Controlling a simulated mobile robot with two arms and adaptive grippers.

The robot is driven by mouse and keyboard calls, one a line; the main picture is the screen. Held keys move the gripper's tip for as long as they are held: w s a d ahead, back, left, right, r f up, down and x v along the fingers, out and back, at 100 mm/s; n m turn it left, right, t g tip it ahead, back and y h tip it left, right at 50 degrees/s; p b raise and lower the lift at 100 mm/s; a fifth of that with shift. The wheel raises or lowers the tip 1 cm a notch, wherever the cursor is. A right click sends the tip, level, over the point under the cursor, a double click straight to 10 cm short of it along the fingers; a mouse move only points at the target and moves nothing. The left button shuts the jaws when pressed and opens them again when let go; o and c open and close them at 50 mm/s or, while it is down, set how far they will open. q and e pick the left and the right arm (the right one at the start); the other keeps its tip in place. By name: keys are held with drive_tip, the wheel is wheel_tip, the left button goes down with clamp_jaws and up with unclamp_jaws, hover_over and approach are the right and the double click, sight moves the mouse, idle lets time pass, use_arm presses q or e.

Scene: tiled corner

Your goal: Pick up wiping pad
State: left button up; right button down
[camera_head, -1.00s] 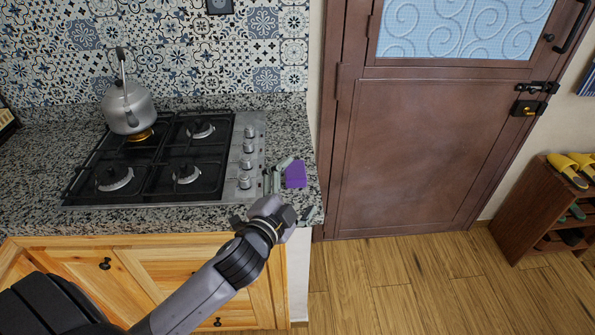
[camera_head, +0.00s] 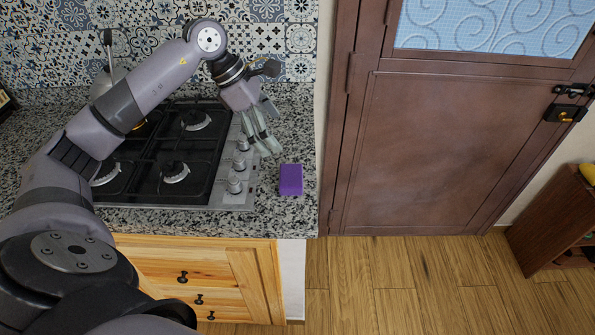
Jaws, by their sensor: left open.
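The wiping pad is a small purple block (camera_head: 291,180) lying on the speckled granite counter (camera_head: 288,218), just right of the stove. It is in plain view. My left gripper (camera_head: 268,143) is open and empty, above the right edge of the stove. Its fingers point down and a little right, up and to the left of the pad and apart from it. My right gripper is not in view.
The black gas stove (camera_head: 170,150) with its knobs (camera_head: 236,186) is just left of the pad. A kettle (camera_head: 103,80) stands at its back left, partly hidden by my arm. A brown door (camera_head: 440,150) and a shoe rack (camera_head: 555,220) are to the right.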

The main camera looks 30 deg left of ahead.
use_arm(q)
drive_tip(key=a, duration=0.2)
drive_tip(key=y+p, duration=0.1)
drive_tip(key=p, duration=0.3)
approach(291, 174)
drive_tip(key=x, duration=0.4)
drive_tip(key=shift+d+f, duration=0.2)
drive_tip(key=shift+f, duration=0.15)
drive_tip(key=p+x, duration=0.2)
drive_tip(key=x, duration=0.3)
drive_tip(key=shift+a, duration=0.1)
drive_tip(key=shift+f, duration=0.25)
drive_tip(key=shift+c, duration=0.4)
drive_tip(key=c, duration=1)
